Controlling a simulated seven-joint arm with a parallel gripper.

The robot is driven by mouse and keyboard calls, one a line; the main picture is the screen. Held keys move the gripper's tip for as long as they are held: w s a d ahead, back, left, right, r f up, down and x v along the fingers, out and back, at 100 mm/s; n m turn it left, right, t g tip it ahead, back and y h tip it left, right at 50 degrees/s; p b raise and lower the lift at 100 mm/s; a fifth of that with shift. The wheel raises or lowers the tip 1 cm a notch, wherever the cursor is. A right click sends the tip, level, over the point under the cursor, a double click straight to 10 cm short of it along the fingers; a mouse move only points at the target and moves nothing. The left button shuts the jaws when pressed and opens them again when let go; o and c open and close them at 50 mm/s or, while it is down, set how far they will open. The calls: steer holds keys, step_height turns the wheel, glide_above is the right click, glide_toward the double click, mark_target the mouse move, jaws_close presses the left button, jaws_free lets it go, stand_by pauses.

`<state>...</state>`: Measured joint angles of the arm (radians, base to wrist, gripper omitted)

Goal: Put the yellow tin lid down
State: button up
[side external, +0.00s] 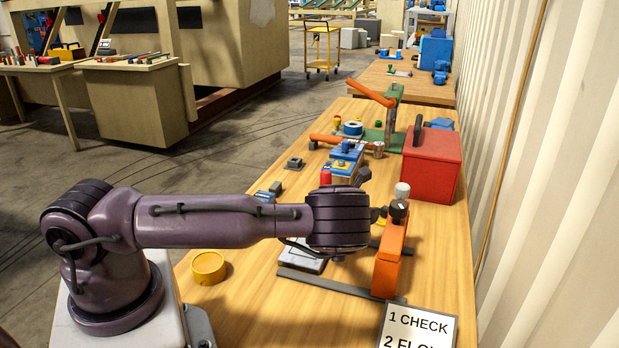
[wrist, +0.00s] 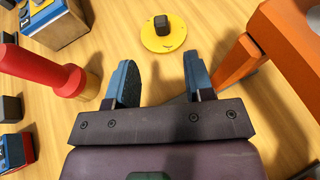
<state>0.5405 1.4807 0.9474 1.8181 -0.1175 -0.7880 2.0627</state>
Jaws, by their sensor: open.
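The yellow tin lid (wrist: 177,43) is a flat disc with a dark square knob. In the wrist view it lies on the wooden table, top centre, beyond my fingertips. In the side view a yellow edge that appears to be the lid (side external: 375,214) shows right of my wrist, mostly hidden. My gripper (wrist: 158,72) is open, with nothing between its blue-grey fingers, and is apart from the lid. In the side view my wrist hides the fingers. A round yellow tin (side external: 208,268) stands on the table near my base.
An orange upright tool (side external: 389,258) stands close to the right of my gripper. A red-handled item (wrist: 42,68) is at its left. A blue-topped box (side external: 346,160) and a red box (side external: 432,160) stand farther back. Bare table surrounds the yellow tin.

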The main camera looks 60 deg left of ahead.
steer(key=shift+s+a+r+n, duration=0.15)
steer(key=shift+r+n, duration=0.25)
steer(key=shift+n, duration=0.3)
steer(key=s+d+r+n+g+h, duration=0.3)
steer(key=s+d+r+n, duration=0.3)
steer(key=s+r+n, duration=0.55)
steer(key=s+d+r+n+g+h, duration=0.25)
steer(key=s+d+r+n, duration=0.55)
steer(key=r+n, duration=0.65)
steer(key=s+d+r+n+g, duration=0.1)
steer(key=s+n, duration=0.3)
steer(key=s, duration=0.7)
steer(key=shift+v, duration=0.8)
